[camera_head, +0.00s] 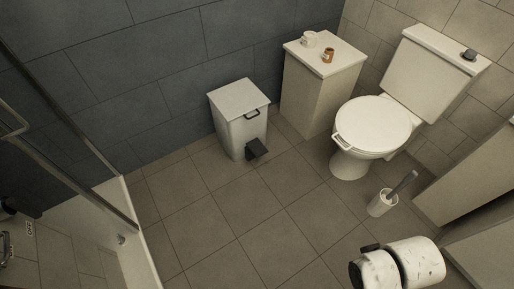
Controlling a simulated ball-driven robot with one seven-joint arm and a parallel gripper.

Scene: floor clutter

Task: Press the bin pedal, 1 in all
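A white pedal bin (237,133) stands upright on the tiled floor against the dark wall. Its flat lid (238,98) is shut, and a dark handle sits on its front near the top. The black pedal (257,148) sticks out from the bin's foot towards the open floor, with nothing on it. My gripper cannot be made out in this view. White and black rounded parts at the bottom right look like links of my arm, well apart from the bin.
A cabinet (305,99) with a cup (309,39) and a small brown jar (328,55) stands right of the bin. Further right are a toilet (372,123) and a brush holder (381,204). A glass shower screen stands left. The middle floor (245,210) is clear.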

